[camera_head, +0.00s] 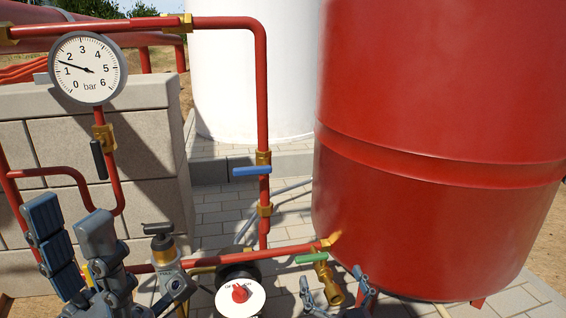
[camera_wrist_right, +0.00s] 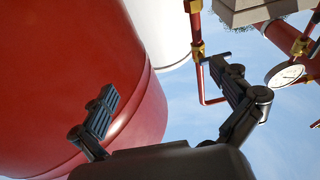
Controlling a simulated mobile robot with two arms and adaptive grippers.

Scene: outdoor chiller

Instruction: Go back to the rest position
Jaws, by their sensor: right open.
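My left gripper (camera_head: 70,224) is at the lower left of the head view, in front of the grey block wall. Its two finger pads stand upright side by side, and how far they are spread is unclear. My right gripper (camera_head: 331,282) is at the bottom centre, with its fingers apart, near a brass valve with a green handle (camera_head: 312,258). From the head view I cannot tell whether it touches the valve. In the right wrist view the right gripper (camera_wrist_right: 172,90) is open, with nothing held between its fingers.
A big red tank (camera_head: 440,130) fills the right side, with a white tank (camera_head: 250,75) behind. Red pipes carry a pressure gauge (camera_head: 87,68), a blue-handled valve (camera_head: 252,171) and a black-handled valve (camera_head: 99,160). A round white dial with a red knob (camera_head: 240,294) sits low.

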